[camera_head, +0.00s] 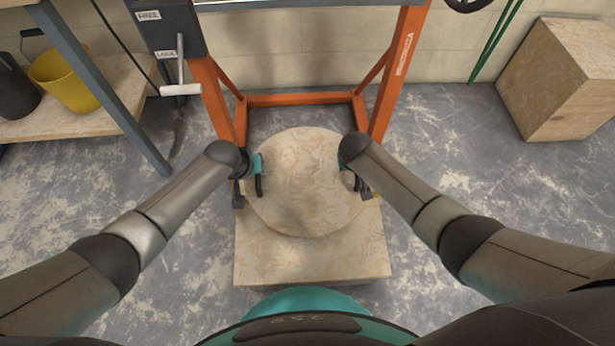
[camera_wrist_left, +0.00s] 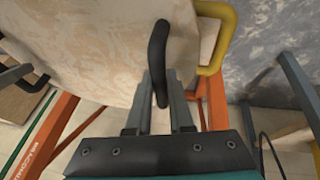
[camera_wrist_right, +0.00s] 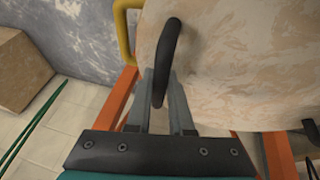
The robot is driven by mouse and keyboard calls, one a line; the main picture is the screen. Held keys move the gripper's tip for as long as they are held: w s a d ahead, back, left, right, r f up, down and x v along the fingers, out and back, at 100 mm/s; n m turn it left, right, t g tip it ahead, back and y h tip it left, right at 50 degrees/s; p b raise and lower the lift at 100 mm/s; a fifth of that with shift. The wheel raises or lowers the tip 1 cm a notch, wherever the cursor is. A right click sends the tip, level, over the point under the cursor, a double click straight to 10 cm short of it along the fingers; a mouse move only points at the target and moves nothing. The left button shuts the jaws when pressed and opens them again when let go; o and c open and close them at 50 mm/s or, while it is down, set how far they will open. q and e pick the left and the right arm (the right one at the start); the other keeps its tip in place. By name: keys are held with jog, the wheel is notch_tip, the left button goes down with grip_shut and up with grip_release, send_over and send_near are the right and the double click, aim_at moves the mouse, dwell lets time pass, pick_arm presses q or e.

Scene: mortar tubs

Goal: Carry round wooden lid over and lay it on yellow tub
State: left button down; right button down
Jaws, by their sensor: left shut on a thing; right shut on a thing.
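The round wooden lid (camera_head: 305,185) is level between my two arms, above a pale wooden block. My left gripper (camera_head: 256,182) is shut on the black handle at the lid's left side; that handle (camera_wrist_left: 157,55) shows between its fingers in the left wrist view. My right gripper (camera_head: 358,182) is shut on the opposite black handle (camera_wrist_right: 168,50). A yellow handle shows beside the lid in the left wrist view (camera_wrist_left: 228,40) and another in the right wrist view (camera_wrist_right: 124,35). They appear to belong to the yellow tub, whose body the lid hides. I cannot tell whether the lid touches it.
The wooden block (camera_head: 312,265) sits on the floor before an orange-legged frame (camera_head: 300,100). A yellow bucket (camera_head: 65,80) and a dark bucket (camera_head: 17,90) stand on a low shelf at left. A wooden crate (camera_head: 560,78) stands at right. Floor beside the block is clear.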

pick_arm(q)
jog(key=c, duration=0.8)
grip_release()
pick_arm(e)
jog(key=c, duration=0.8)
grip_release()
pick_arm(q)
jog(key=v, duration=1.2)
pick_arm(e)
jog(key=v, duration=1.2)
pick_arm(q)
jog(key=shift+f, duration=0.1)
pick_arm(e)
jog(key=shift+s+f, duration=0.1)
